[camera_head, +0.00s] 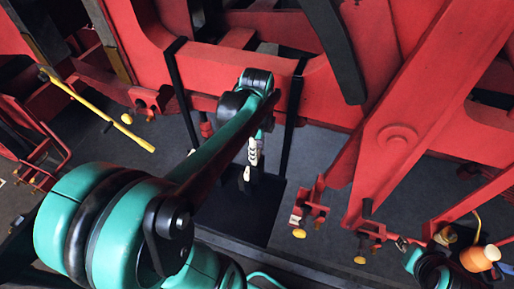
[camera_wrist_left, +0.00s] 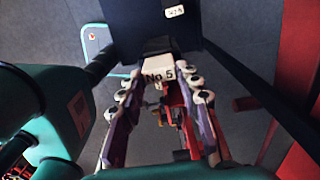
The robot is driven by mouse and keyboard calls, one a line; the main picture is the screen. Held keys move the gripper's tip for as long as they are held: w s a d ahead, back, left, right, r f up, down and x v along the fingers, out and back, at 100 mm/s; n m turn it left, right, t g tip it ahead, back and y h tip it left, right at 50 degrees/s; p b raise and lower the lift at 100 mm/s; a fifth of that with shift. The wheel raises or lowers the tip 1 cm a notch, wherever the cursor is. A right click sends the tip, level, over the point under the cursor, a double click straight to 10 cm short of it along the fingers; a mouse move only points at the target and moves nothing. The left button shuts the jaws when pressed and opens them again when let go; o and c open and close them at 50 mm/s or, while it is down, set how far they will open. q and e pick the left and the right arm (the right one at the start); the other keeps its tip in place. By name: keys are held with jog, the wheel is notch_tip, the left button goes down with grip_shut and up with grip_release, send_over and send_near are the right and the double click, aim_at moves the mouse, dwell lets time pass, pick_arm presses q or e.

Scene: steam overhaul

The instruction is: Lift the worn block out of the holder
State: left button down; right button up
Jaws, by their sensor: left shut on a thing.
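My left gripper (camera_head: 252,152) hangs from the teal arm in front of the red frame, between two black uprights. In the left wrist view its two purple-and-white fingers (camera_wrist_left: 160,88) are shut on a pale piece marked "No 5" (camera_wrist_left: 158,72), which I take for the worn block. The block's lower part is hidden by the fingers and its wear cannot be made out. A dark panel with a small white label (camera_wrist_left: 160,35) is right beyond the block. Whether this is the holder, and whether the block touches it, I cannot tell. My right gripper cannot be made out.
Two black uprights (camera_head: 293,120) stand close on either side of the left gripper. Below is a dark plate (camera_head: 240,215). Red beams (camera_head: 395,135) cross the right side, and a yellow rod (camera_head: 98,108) sticks out at left. Grey floor (camera_head: 320,150) shows between.

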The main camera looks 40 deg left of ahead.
pick_arm(q)
jog(key=s+d+p, duration=0.3)
jog(key=s+p, duration=0.1)
jog(key=s, duration=0.7)
jog(key=shift+s+d+p, duration=0.15)
jog(key=shift+s+p, duration=0.15)
jog(key=shift+p, duration=0.05)
